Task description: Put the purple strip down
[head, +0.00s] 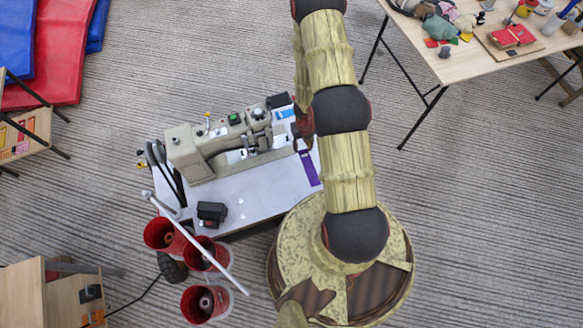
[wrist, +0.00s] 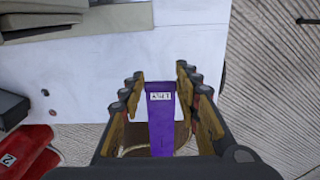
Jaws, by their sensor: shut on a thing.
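The purple strip (wrist: 161,125) stands between the fingers of my gripper (wrist: 158,78) in the wrist view, with a small white label near its far end. My gripper is shut on it. In the head view the strip (head: 309,168) shows over the right part of the white sewing table (head: 250,197), just below my gripper (head: 304,140), which is partly hidden by my arm. I cannot tell whether the strip touches the table top.
A beige sewing machine (head: 218,145) stands on the table, left of the strip. A small black object (head: 211,212) lies at the front. Red cone holders (head: 205,254) stand at the lower left. Another table (head: 462,62) with clutter is at the upper right.

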